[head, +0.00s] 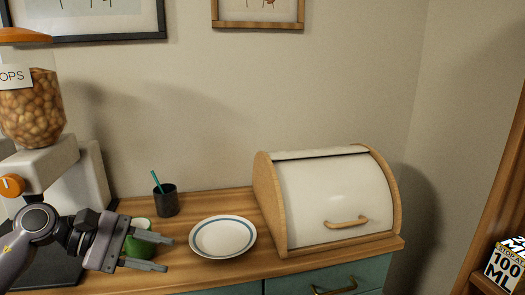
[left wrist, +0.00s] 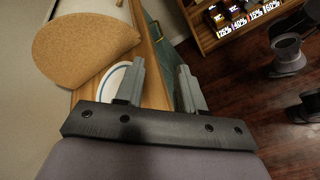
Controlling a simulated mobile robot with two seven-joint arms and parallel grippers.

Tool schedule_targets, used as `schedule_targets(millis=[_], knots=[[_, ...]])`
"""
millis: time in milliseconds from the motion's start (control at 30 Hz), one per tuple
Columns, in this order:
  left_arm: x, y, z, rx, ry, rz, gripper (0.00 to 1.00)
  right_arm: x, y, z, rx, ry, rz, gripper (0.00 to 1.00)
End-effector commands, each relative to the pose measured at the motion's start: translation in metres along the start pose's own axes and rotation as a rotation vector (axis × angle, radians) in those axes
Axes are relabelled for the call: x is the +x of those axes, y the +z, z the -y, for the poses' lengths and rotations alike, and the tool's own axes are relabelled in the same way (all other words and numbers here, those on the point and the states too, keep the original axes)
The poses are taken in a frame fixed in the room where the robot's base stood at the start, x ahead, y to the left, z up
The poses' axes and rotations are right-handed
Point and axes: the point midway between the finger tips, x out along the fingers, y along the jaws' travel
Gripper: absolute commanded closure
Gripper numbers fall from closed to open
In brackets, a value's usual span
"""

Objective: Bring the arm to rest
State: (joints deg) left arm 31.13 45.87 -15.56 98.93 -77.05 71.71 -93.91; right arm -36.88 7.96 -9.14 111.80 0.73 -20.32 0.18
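My left gripper (head: 160,253) reaches in from the left in the head view, over the front left of the wooden counter (head: 185,277). Its two grey fingers are apart with nothing between them. The left wrist view also shows the open fingers (left wrist: 160,68), with the counter edge beyond them. A green cup (head: 140,245) is behind the fingers in the head view and partly hidden by them. I cannot tell whether they touch it. My right gripper is not recognisable in either view.
A blue-rimmed white plate (head: 223,237) lies right of the gripper. A bread box (head: 335,195) stands farther right, closed. A dark cup (head: 166,201) with a green stick stands behind. A dispenser (head: 35,110) stands at left. A wooden shelf (left wrist: 232,30) with boxes stands across the floor.

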Motion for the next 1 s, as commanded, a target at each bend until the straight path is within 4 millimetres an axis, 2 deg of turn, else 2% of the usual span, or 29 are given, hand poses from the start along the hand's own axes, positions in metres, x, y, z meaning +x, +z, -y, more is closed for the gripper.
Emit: schedule_targets(millis=[33,100,200,300,433,533,667,700,733,900,1000], knots=[[0.018,0.011,0.007,-0.157,0.056,0.105,0.62,-0.002,-0.002,0.000,0.000,0.000,0.001,0.57],[0.034,0.024,0.010,-0.385,0.135,0.242,0.62,-0.004,-0.004,0.000,0.000,0.000,0.001,0.57],[0.047,0.033,0.014,-0.741,0.235,0.431,0.62,-0.006,-0.006,0.000,0.000,0.000,0.002,0.57],[0.054,0.031,0.019,-1.123,0.326,0.615,0.62,-0.008,-0.008,0.000,0.000,0.000,0.004,0.57],[0.056,0.011,0.036,-1.644,0.436,0.847,0.62,-0.011,-0.010,0.000,0.001,0.000,0.005,0.57],[0.058,-0.014,0.062,-2.056,0.524,1.024,0.62,-0.012,-0.013,0.000,0.000,0.000,0.006,0.57],[0.064,-0.049,0.118,-2.591,0.660,1.258,0.62,-0.015,-0.016,0.000,0.000,0.000,0.006,0.57],[0.066,-0.059,0.139,-2.752,0.709,1.334,0.62,-0.016,-0.017,0.000,0.001,0.000,0.006,0.57],[0.068,-0.065,0.157,2.636,-0.690,-1.276,0.62,-0.016,-0.017,0.000,0.000,0.000,0.006,0.57],[0.082,-0.077,0.254,2.043,-0.604,-1.016,0.62,-0.018,-0.020,0.000,0.000,0.000,0.007,0.57],[0.087,-0.074,0.293,1.813,-0.579,-0.925,0.62,-0.019,-0.021,0.000,0.000,0.000,0.007,0.57]])
